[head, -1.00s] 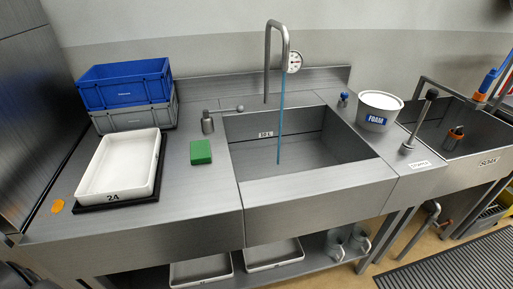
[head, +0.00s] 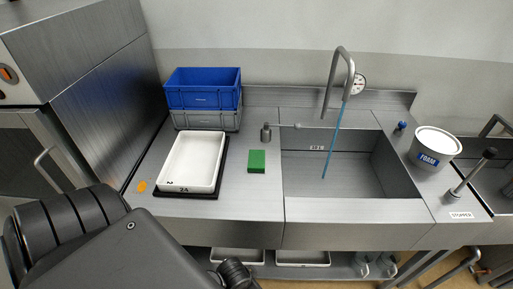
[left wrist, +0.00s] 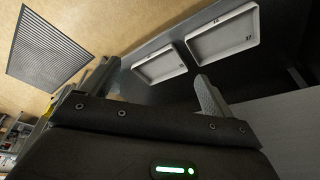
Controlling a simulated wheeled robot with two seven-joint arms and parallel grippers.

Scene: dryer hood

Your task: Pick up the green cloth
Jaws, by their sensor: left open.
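The green cloth (head: 257,161) is a small folded block. It lies flat on the steel counter in the head view, between the white tray and the sink. My left arm fills the lower left of the head view, but its gripper is not visible there. In the left wrist view my left gripper (left wrist: 155,88) is open and empty, with its two fingers wide apart. It points toward the lower shelf and floor, and the cloth is not in that view. My right gripper is in neither view.
A white tray (head: 193,161) on a black mat stands left of the cloth, with a blue crate (head: 203,88) on a grey crate (head: 206,120) behind. A metal bottle (head: 266,132) is behind the cloth. The sink (head: 345,171) is to its right. White trays (left wrist: 223,33) lie below.

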